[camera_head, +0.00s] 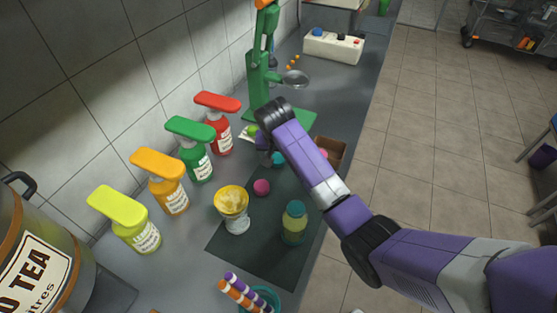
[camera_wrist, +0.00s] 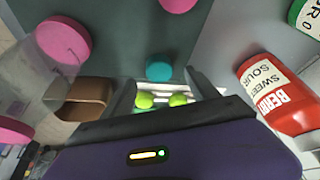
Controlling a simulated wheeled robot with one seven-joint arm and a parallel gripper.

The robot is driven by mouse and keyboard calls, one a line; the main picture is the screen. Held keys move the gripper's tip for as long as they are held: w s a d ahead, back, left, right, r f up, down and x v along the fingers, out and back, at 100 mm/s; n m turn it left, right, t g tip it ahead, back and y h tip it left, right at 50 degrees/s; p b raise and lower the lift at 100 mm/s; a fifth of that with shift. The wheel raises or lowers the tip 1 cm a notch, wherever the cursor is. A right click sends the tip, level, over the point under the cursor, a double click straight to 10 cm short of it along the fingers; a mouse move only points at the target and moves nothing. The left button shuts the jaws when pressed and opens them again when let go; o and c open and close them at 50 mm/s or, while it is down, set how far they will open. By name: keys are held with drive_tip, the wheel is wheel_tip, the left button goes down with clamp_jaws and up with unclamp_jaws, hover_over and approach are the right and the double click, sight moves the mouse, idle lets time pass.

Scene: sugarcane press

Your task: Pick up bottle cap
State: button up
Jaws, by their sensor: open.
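A teal round cap (camera_wrist: 159,68) lies on the dark mat, just beyond and between my fingertips in the wrist view. In the head view it shows as a small teal disc (camera_head: 278,158) beside my gripper (camera_head: 264,143). My gripper also shows in the wrist view (camera_wrist: 160,82), its two dark fingers apart, with nothing gripped. A pink round piece (camera_head: 261,187) lies on the mat nearer the front; a pink piece also shows at the top edge of the wrist view (camera_wrist: 178,4). My wrist hides part of the mat in the head view.
Two green limes (camera_wrist: 162,101) show between and behind my fingers. A clear container with a pink end (camera_wrist: 63,40) and a brown box (camera_wrist: 84,98) stand left. A red sauce bottle (camera_wrist: 280,95) is right. A teal-capped bottle (camera_head: 294,224) and yellow-rimmed cup (camera_head: 232,211) stand nearer.

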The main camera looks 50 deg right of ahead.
sight(278, 159)
drive_tip(key=shift+x, duration=2.2)
drive_tip(key=c, duration=1.4)
drive_tip(key=shift+c, duration=0.2)
